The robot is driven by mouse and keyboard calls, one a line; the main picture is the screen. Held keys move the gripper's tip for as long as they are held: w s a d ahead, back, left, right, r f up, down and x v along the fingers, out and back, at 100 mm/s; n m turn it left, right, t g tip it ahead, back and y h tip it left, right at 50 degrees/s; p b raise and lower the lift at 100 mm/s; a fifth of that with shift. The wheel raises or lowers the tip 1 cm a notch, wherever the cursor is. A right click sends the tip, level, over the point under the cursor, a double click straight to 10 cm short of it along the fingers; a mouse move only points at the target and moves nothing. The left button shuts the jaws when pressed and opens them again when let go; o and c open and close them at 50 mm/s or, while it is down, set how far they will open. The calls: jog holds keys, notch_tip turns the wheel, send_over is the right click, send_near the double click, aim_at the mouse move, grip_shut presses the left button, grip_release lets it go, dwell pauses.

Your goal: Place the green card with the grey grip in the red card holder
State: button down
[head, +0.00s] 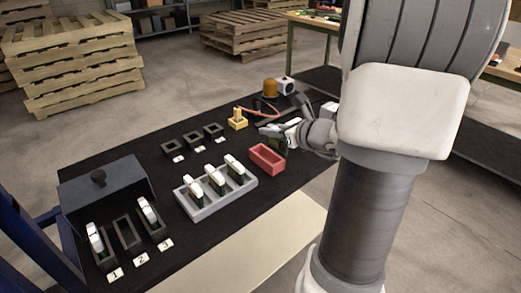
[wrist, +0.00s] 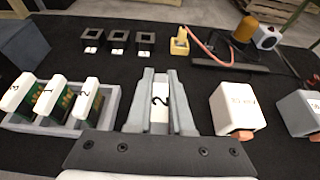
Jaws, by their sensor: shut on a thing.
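In the wrist view, my gripper's fingers (wrist: 161,102) stand on both sides of this grip. In the head view, some green shows at the held card, but most of it is hidden by my fingers. The red card holder (head: 267,158) lies on the black table just below and left of my gripper in the head view. It looks empty, and the card is apart from it. The wrist view does not show the holder.
A grey rack (head: 216,199) holds three white-gripped green cards. Dark slots numbered 1, 2, 3 are at front left; slot 2 (head: 127,235) looks empty. A grey box with a knob (head: 105,187), small dark sockets (head: 192,139), a yellow block (head: 237,120) and an orange beacon (head: 270,88) stand around.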

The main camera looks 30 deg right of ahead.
jog(key=x, duration=0.2)
jog(key=b+x, duration=0.1)
jog(key=x, duration=0.2)
jog(key=shift+s+f, duration=0.15)
jog(key=shift+f, duration=0.2)
jog(key=shift+f+b, duration=0.9)
jog(key=shift+f, duration=0.95)
jog(key=shift+f, duration=0.25)
jog(key=c, duration=0.8)
grip_release()
jog(key=shift+r, duration=0.1)
jog(key=shift+r, duration=0.2)
jog(key=p+v, duration=0.3)
jog(key=v, duration=0.9)
jog(key=shift+s+f, duration=0.1)
jog(key=shift+f, duration=0.05)
